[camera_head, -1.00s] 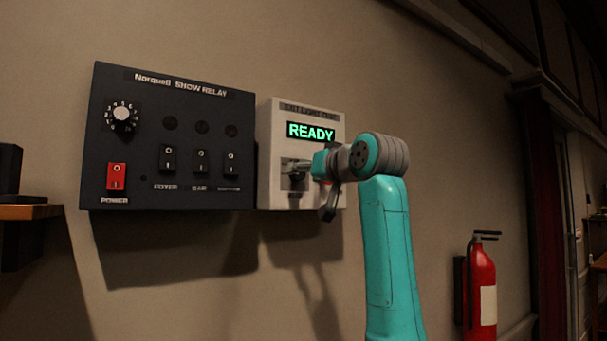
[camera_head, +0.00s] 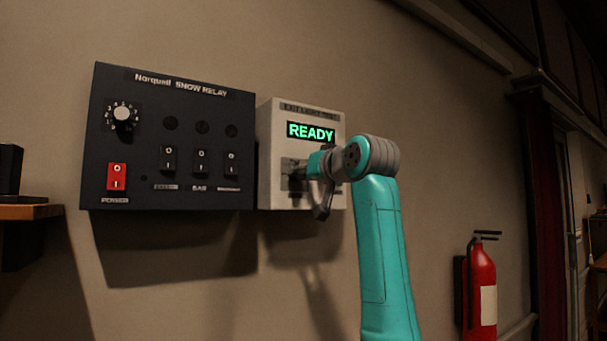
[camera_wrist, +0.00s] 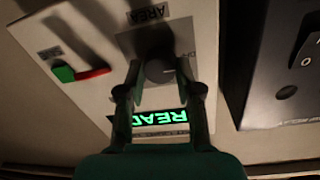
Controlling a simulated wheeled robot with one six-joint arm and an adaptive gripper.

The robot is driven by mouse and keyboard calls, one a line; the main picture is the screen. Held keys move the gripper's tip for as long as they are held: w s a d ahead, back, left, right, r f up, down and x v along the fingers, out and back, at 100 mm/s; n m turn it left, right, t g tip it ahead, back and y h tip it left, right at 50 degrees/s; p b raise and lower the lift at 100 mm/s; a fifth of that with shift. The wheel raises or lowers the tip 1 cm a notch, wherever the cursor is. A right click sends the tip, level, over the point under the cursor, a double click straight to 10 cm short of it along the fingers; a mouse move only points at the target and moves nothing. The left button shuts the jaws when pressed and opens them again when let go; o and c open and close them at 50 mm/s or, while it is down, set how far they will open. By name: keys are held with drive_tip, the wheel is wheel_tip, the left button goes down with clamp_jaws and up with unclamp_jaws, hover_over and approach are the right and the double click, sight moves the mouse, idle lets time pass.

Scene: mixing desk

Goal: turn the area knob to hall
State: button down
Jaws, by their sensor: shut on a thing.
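The area knob (camera_wrist: 158,71) is a dark round knob on a dark plate labelled AREA, on a pale box (camera_head: 268,135). The wrist view shows it upside down. My gripper (camera_wrist: 160,84) has its two fingers on either side of the knob and is shut on it. In the head view my gripper (camera_head: 303,170) reaches the box front from the right, below the green READY display (camera_head: 310,132), and covers the knob. The knob's pointer and most position marks are hidden or too dark to read, so I cannot tell its setting.
A black relay panel (camera_head: 205,110) with a dial (camera_head: 122,114), several switches and a red power switch (camera_head: 117,177) adjoins the box on the left. A small green and red part (camera_wrist: 80,73) sits beside the knob. A fire extinguisher (camera_head: 480,285) stands at right.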

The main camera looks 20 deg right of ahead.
drive_tip(key=shift+m, duration=0.3)
drive_tip(key=shift+d+m, duration=0.1)
drive_tip(key=shift+m, duration=3.7)
drive_tip(key=c, duration=0.8)
unclamp_jaws()
drive_tip(key=shift+o, duration=0.2)
drive_tip(key=v, duration=1.2)
drive_tip(key=shift+r+g, duration=0.25)
drive_tip(key=shift+g, duration=0.05)
drive_tip(key=shift+d, duration=0.15)
